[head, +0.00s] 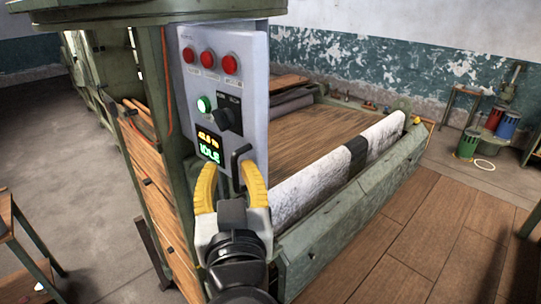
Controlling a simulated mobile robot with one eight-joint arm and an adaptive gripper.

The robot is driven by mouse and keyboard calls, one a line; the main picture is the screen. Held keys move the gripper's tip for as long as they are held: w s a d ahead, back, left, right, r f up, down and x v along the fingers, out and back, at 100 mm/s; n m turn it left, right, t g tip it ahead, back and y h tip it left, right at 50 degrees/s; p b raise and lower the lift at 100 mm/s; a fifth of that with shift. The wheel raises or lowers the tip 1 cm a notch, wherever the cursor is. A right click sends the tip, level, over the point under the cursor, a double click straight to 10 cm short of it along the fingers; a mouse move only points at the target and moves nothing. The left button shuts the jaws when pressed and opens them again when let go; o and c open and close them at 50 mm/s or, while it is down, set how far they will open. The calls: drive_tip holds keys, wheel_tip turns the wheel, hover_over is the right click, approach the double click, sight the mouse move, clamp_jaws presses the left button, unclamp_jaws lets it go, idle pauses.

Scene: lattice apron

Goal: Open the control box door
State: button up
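The control box (240,70) is a pale grey panel box on the green machine frame, in the upper middle of the head view. Its front door looks closed. The door carries a row of red lamps, a green button (204,104), a black switch (229,118) and a lit display (209,147). A black handle (238,158) is low on the door, near its right edge. My gripper (229,168) is in front of the lower door, its yellow fingers spread apart. The handle shows between the fingers, nearer the right one; whether they touch cannot be told.
The green machine with its wooden bed (325,133) and white roller (325,175) extends right of and behind the box. A workbench edge (15,235) is at the left. Wooden floor (410,245) is clear at the lower right. Colored buckets (505,125) stand far right.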

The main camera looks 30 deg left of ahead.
drive_tip(key=shift+w+a, duration=0.1)
drive_tip(key=shift+a, duration=0.05)
drive_tip(key=v, duration=0.7)
drive_tip(key=shift+s+d, duration=0.25)
drive_tip(key=shift+d, duration=0.05)
drive_tip(key=shift+w, duration=0.1)
